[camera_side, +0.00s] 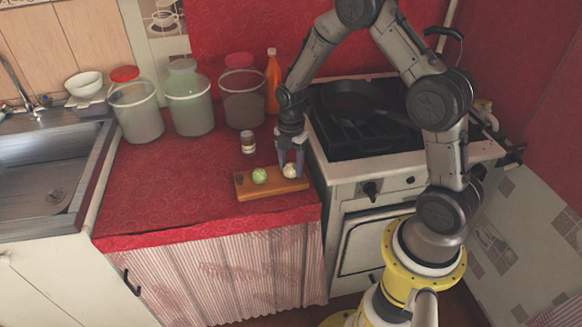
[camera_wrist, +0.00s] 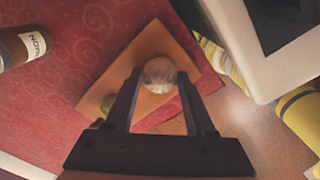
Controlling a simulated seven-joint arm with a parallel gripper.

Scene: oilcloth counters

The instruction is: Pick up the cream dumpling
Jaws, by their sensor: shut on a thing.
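The cream dumpling (camera_side: 290,171) is at the right end of the wooden board (camera_side: 248,192). My gripper (camera_side: 291,168) reaches down over that end of the board and is shut on the dumpling. In the wrist view the dumpling (camera_wrist: 159,74) sits between the fingertips, with the board (camera_wrist: 163,40) behind it. I cannot tell whether the dumpling still touches the board. A green round item (camera_side: 259,176) lies on the board to the left; it is partly hidden by a finger in the wrist view.
A small jar (camera_side: 248,142) stands behind the board. Large lidded containers (camera_side: 189,103) and an orange bottle (camera_side: 273,75) stand at the back. The stove (camera_side: 370,120) with a pan (camera_side: 352,100) is right of the counter. The red counter is clear at left.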

